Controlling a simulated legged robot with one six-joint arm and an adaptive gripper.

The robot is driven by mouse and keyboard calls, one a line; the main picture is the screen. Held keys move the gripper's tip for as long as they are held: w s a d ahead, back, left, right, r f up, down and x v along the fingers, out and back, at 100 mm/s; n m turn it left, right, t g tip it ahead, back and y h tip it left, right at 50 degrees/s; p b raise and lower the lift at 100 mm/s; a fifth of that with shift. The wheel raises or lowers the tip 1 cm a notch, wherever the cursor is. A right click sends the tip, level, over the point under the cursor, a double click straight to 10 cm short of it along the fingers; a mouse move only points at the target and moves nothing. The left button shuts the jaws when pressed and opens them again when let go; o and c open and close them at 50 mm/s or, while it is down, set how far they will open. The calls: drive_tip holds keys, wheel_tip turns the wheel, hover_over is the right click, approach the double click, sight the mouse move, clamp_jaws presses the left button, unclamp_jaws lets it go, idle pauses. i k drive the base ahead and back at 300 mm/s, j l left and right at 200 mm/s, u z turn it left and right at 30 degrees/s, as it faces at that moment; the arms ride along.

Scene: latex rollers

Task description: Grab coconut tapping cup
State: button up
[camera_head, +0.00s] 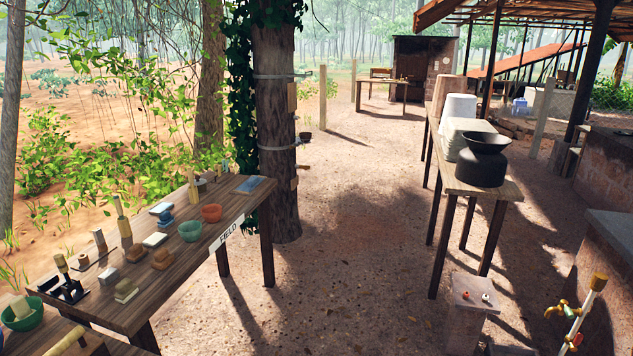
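A small dark brown cup (304,136) sits at the right side of the tree trunk (278,190), beside a metal band. It looks like a coconut-shell cup, but it is too small to be sure. A terracotta bowl (211,212) and a green bowl (190,231) stand on the wooden table (110,302) marked FIELD at the left. Another green bowl (22,314) with something pale in it is at the lower left. My gripper is not in view.
Several small tools and blocks crowd the FIELD table. A narrow table (505,190) at the right bears a black pot (481,168) and white stacked containers (459,112). A stone post (472,300) and taps (568,311) are lower right. The dirt path (350,240) between is clear.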

sight(303, 136)
drive_tip(key=i, duration=4.55)
drive_tip(key=i+u, duration=0.15)
drive_tip(key=i, duration=0.35)
drive_tip(key=i+l+u, duration=0.15)
drive_tip(key=i, duration=0.35)
drive_tip(key=i+l+u, duration=0.15)
drive_tip(key=i, duration=0.35)
drive_tip(key=i+l+u, duration=0.15)
drive_tip(key=i, duration=0.15)
drive_tip(key=i+l+u, duration=0.15)
drive_tip(key=i+l, duration=0.05)
drive_tip(key=i, duration=0.1)
